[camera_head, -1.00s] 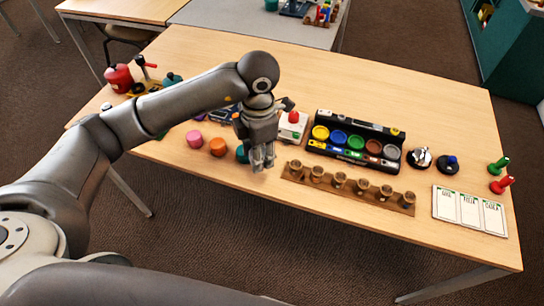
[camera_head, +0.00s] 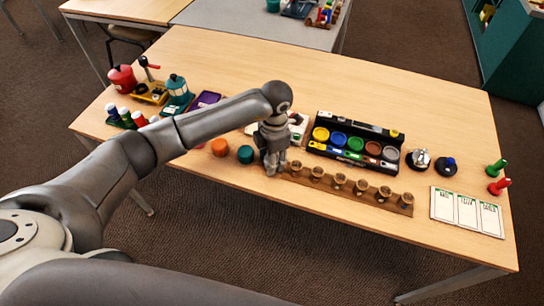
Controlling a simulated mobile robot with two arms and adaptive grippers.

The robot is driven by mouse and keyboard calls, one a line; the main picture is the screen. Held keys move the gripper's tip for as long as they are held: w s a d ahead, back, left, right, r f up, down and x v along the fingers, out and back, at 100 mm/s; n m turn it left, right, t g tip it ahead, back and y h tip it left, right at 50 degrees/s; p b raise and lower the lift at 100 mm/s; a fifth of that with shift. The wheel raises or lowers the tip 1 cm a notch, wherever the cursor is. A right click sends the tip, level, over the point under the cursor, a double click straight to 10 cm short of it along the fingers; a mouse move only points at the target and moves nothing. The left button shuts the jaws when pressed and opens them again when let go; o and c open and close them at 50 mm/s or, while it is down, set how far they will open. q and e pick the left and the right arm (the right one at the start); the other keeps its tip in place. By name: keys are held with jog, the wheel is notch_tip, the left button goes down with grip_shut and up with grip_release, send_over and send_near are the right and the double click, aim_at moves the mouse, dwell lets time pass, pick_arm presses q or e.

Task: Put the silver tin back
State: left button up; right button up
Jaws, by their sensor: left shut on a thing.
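My left gripper (camera_head: 273,161) points down at the left end of a wooden strip with several small cups (camera_head: 340,183). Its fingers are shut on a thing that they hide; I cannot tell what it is. A black tray (camera_head: 318,147) behind the strip shows a row of yellow, blue, green, brown and grey rounds. The grey round (camera_head: 388,157), at the right end, is the only silver-looking one; I cannot tell if it is the silver tin. An orange tin (camera_head: 221,147) and a teal tin (camera_head: 245,154) stand left of the gripper. My right gripper is out of view.
A bell-like metal piece (camera_head: 420,159) and a dark knob piece (camera_head: 446,166) stand right of the tray. White cards (camera_head: 467,212) lie near the front right, with green and red pegs (camera_head: 499,186) beyond. A lantern (camera_head: 176,91) and other items crowd the left. The table's back is clear.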

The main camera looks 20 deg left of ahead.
pick_arm(q)
jog(key=shift+f, duration=0.15)
jog(key=o, duration=1.1)
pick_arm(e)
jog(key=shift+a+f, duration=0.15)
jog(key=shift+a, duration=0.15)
pick_arm(q)
jog(key=shift+r, duration=0.45)
jog(key=r, duration=0.5)
jog(key=r+b, duration=0.1)
jog(key=r, duration=0.5)
jog(key=shift+w+d+r, duration=0.2)
jog(key=shift+r, duration=0.05)
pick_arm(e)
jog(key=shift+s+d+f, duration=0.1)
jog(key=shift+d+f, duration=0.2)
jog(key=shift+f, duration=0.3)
